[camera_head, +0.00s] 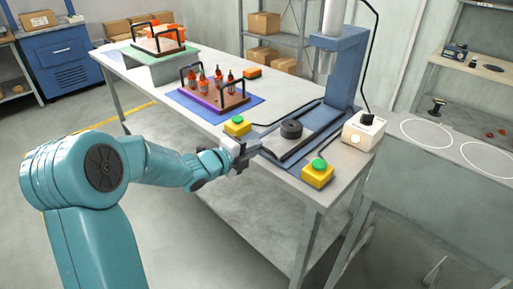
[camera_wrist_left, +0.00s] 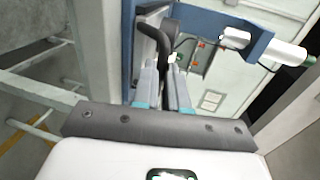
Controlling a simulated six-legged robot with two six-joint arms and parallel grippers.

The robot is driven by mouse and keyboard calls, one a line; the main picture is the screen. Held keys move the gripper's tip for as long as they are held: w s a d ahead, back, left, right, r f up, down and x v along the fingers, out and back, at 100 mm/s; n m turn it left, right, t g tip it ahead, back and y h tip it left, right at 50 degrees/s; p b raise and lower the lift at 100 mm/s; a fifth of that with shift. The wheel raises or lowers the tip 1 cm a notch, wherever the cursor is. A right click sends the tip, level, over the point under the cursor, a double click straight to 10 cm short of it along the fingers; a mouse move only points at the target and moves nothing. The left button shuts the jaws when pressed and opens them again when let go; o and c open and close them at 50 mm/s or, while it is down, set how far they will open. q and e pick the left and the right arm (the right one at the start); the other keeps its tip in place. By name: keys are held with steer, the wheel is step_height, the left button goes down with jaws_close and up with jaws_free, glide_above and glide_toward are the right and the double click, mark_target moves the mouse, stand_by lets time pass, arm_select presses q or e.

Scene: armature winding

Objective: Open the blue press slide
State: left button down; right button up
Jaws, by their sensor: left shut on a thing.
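The blue press (camera_head: 345,68) stands on the right end of the workbench, with a white cylinder at its top. In the left wrist view the fingers (camera_wrist_left: 168,82) are close together by a dark bent bar (camera_wrist_left: 152,38), with the blue press frame beyond. The exact contact is partly hidden. My right gripper is not in view.
Yellow boxes with green buttons stand left (camera_head: 237,126) and right (camera_head: 318,174) of the slide. A white control box (camera_head: 363,131) is beside the press. A purple tray (camera_head: 206,101) with orange parts is farther left. The floor before the bench is clear.

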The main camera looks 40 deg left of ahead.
arm_select(q)
steer(key=c, duration=1.2)
jaws_free()
steer(key=shift+o, duration=0.2)
steer(key=p+v, duration=0.1)
steer(key=v, duration=1.5)
steer(key=shift+s, duration=0.2)
steer(key=shift+a, duration=0.1)
